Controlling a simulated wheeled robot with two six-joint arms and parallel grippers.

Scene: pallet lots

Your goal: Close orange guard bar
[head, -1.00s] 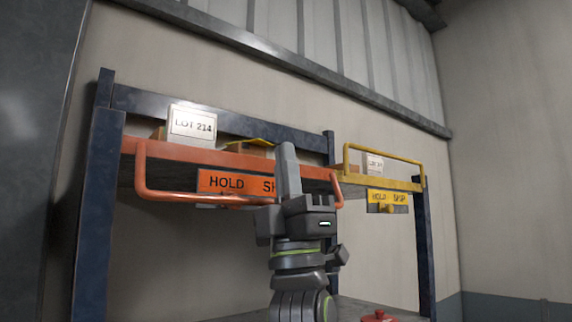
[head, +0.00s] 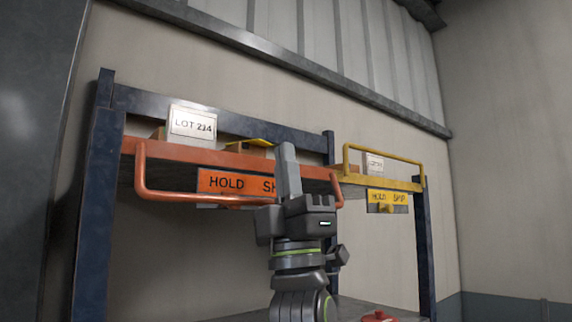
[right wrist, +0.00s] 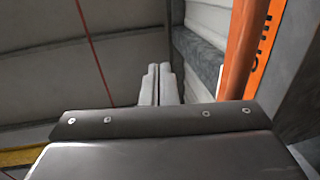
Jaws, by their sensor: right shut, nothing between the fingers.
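The orange guard bar (head: 190,196) hangs down in front of the orange shelf beam (head: 232,160). Its lower rail runs below the beam, and a stretch of it is hidden behind my right gripper. My right gripper (head: 287,150) points up, shut and empty, in front of the right part of the bar. In the right wrist view the shut fingertips (right wrist: 156,72) are left of the orange bar (right wrist: 241,50), with a visible gap between them. My left gripper is not in view.
An orange HOLD plate (head: 226,183) is on the beam, with a LOT 214 box sign (head: 192,123) above. To the right, a yellow guard bar (head: 385,152) stands upright above a yellow beam. Blue posts (head: 97,215) frame the rack. A red object (head: 378,316) shows low down.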

